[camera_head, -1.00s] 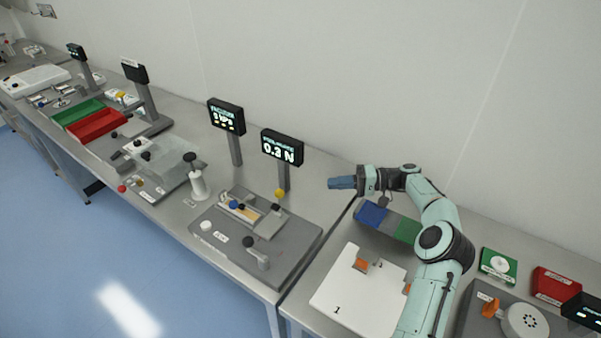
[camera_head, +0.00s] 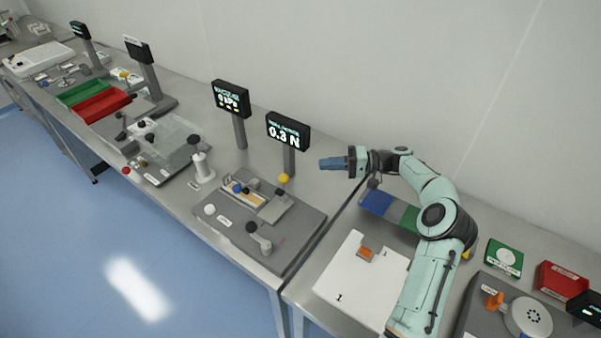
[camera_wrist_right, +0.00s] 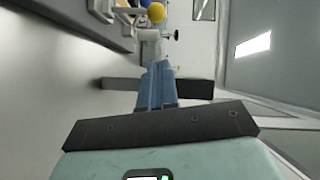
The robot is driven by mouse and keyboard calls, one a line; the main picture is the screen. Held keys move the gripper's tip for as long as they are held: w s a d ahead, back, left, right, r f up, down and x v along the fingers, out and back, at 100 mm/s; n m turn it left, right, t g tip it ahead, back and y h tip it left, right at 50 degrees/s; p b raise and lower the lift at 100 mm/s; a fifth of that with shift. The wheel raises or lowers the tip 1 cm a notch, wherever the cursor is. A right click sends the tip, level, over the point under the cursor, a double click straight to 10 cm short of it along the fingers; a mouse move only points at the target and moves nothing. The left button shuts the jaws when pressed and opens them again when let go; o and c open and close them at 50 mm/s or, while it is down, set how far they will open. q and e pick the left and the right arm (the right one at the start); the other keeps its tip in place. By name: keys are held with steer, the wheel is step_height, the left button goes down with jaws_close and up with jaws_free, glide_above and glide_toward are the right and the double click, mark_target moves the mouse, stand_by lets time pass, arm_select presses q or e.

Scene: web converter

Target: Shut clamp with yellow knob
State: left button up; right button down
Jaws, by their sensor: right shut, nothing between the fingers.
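The yellow knob (camera_head: 284,178) stands at the back right of a grey fixture plate (camera_head: 300,228), in front of a display post. In the right wrist view the yellow knob (camera_wrist_right: 156,13) shows at the top, beyond my fingertips, on a light-coloured part. How far the clamp is open cannot be told. My right gripper (camera_head: 322,164) is shut and empty, pointing left, above and to the right of the knob in the head view, apart from it. Its blue fingers (camera_wrist_right: 158,72) lie together in the wrist view. My left gripper is not in view.
A display reading 0.3 N (camera_head: 288,132) stands behind the knob. A blue knob (camera_head: 237,188) and a dark-knobbed lever (camera_head: 258,232) are on the same plate. A white board (camera_head: 350,290) and a blue-green block (camera_head: 378,203) lie below my right arm.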

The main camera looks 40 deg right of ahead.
mark_target(284, 186)
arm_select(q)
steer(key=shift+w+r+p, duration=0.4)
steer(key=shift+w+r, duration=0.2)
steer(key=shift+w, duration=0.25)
arm_select(e)
steer(key=w+a+f, duration=0.1)
steer(key=w+a, duration=0.2)
steer(key=a, duration=0.5)
steer(key=shift+w+f, duration=0.15)
steer(key=shift+w, duration=0.05)
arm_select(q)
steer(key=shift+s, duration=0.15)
arm_select(e)
steer(key=shift+s, duration=0.1)
